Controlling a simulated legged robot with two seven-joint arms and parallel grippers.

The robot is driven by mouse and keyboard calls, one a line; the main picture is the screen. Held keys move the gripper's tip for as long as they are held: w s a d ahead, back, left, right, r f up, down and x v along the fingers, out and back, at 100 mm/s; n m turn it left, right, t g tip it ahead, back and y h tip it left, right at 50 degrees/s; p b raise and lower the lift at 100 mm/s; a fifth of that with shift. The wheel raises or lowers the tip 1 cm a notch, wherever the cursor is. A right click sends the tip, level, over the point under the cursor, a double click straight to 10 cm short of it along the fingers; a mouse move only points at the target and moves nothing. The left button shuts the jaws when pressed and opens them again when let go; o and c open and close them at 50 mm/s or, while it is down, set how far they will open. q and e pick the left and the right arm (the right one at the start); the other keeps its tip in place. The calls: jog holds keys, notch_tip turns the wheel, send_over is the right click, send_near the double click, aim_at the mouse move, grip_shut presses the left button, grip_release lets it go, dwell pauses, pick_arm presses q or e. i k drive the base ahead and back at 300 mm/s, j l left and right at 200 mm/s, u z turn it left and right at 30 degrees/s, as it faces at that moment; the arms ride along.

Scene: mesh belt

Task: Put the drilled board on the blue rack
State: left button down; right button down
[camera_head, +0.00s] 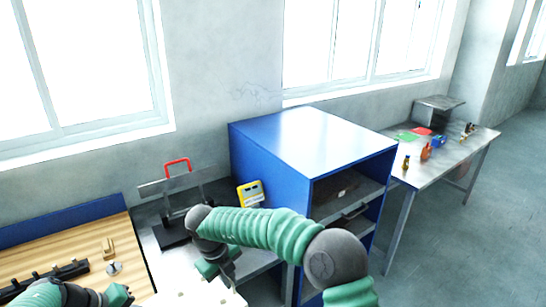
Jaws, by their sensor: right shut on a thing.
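The drilled board (195,298) is a pale, off-white panel with small holes, partly cut off by the bottom edge of the head view. My right gripper (231,282) points down and is shut on the board at its right part.
A wooden bench (60,258) with a dark rail (50,275) and small parts is at the left. A red-handled tool (177,170) and a yellow device (250,194) stand beside the rack. A metal table (450,150) with several small items is at the right.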

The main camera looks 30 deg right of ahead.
aim_at(334, 144)
jog(key=l+z, duration=0.1)
jog(key=l, duration=0.6)
jog(key=i+l, duration=0.15)
jog(key=l, duration=0.55)
jog(key=l+z, duration=0.15)
jog(key=l, duration=0.55)
jog(key=i, duration=0.05)
